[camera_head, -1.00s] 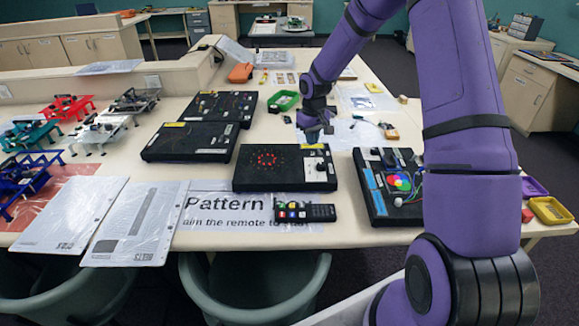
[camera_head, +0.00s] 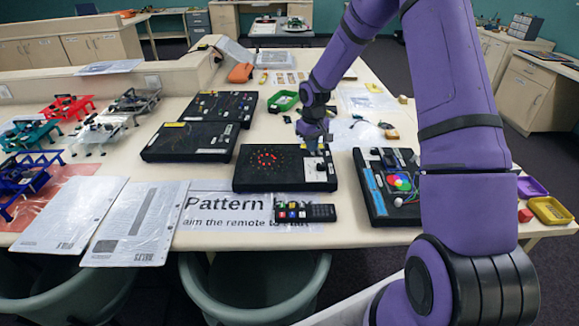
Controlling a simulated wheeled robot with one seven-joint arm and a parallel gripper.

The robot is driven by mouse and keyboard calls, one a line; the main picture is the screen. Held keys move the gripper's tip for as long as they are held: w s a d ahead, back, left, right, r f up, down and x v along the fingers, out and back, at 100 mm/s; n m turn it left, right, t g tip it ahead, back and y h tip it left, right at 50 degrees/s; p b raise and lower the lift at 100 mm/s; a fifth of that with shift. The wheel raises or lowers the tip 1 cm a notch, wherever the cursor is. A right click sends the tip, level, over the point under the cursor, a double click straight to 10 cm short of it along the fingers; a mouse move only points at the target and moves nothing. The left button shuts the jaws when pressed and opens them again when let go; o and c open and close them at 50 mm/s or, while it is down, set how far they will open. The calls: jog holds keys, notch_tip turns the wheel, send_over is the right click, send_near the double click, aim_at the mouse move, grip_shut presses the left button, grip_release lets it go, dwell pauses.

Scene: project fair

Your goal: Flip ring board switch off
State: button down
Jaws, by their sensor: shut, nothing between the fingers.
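The ring board is a black box (camera_head: 258,181) with a ring of red lights (camera_head: 267,159) on its top, near the middle of the table. The lights show red. A pale switch panel (camera_head: 322,175) is at the board's right end. My gripper (camera_head: 311,152) is shut and empty, reaching down from behind over the top edge of this panel. It hides the panel's upper part. The switch itself is too small to make out, and I cannot tell whether my fingers touch it.
A black remote (camera_head: 305,212) lies on the "Pattern box" sheet (camera_head: 215,208) in front. A board with a coloured disc (camera_head: 374,205) stands close on the right. Two black boards (camera_head: 178,154) are at the left. A green tray (camera_head: 284,101) is behind. My arm covers the right side.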

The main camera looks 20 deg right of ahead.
jog(key=shift+f, duration=0.7)
jog(key=shift+s+d+f, duration=0.1)
jog(key=shift+s+d, duration=0.2)
jog(key=shift+d, duration=0.2)
jog(key=shift+s+d, duration=0.25)
jog(key=shift+d, duration=0.25)
dwell(0.4)
jog(key=shift+w+a+r, duration=0.15)
jog(key=shift+r, duration=1.35)
jog(key=shift+w+a+r, duration=0.1)
jog(key=shift+r, duration=2)
